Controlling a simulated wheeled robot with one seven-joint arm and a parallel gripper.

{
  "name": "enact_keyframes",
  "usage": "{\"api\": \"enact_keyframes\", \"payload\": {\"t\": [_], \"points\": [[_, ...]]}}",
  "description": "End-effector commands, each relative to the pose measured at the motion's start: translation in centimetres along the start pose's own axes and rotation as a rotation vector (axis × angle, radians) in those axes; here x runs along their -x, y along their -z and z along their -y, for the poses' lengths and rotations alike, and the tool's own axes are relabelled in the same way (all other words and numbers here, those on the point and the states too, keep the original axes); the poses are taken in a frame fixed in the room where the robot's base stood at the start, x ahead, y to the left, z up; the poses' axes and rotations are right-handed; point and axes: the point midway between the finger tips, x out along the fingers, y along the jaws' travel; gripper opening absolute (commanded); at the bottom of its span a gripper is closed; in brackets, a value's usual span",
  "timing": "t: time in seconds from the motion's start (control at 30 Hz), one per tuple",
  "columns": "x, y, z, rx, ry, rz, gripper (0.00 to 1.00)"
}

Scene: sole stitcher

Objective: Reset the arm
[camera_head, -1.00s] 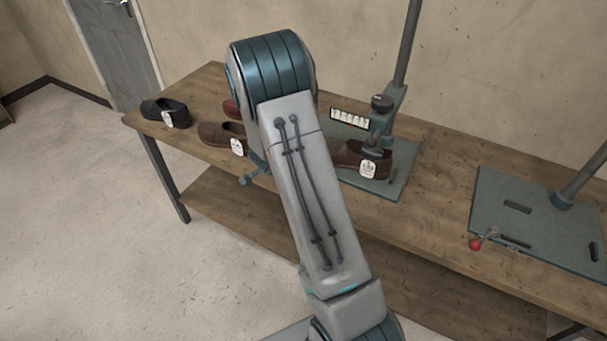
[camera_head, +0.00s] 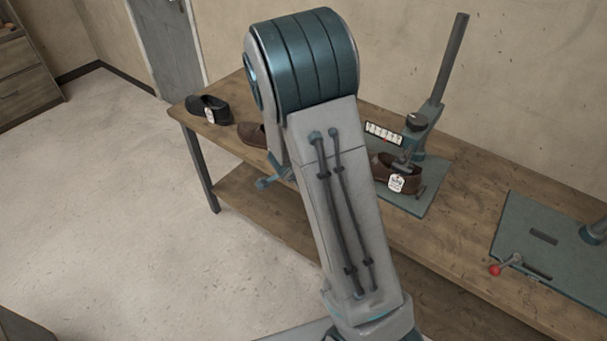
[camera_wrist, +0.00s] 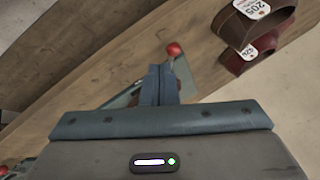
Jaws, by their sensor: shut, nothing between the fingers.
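My arm rises through the middle of the head view, its large teal-banded joint at the top. My gripper is hidden behind the arm there. In the wrist view my gripper (camera_wrist: 160,86) shows as two blue fingers pressed together, empty. The fingers appear over the wooden table (camera_wrist: 110,70), close to a red knob (camera_wrist: 174,50) on a lever. I cannot tell whether they touch it.
On the wooden table (camera_head: 460,225) stand a black shoe (camera_head: 208,110), a brown shoe (camera_head: 252,134) partly behind my arm, and a machine (camera_head: 425,125) with a tagged brown shoe (camera_head: 397,180). Another machine base (camera_head: 550,250) with a red-knobbed lever (camera_head: 496,270) is at right.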

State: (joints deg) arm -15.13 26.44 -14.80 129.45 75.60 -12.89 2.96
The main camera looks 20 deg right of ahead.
Motion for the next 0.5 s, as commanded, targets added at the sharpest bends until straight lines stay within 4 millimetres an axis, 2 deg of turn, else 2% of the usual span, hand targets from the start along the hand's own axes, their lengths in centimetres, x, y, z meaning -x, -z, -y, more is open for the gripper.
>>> {"api": "enact_keyframes", "payload": {"t": [0.37, 0.5], "points": [[-0.07, 0.05, -0.04, -0.001, -0.001, 0.0, 0.0], [0.73, -0.12, 0.51, 0.016, 0.021, 0.027, 0.0]]}}
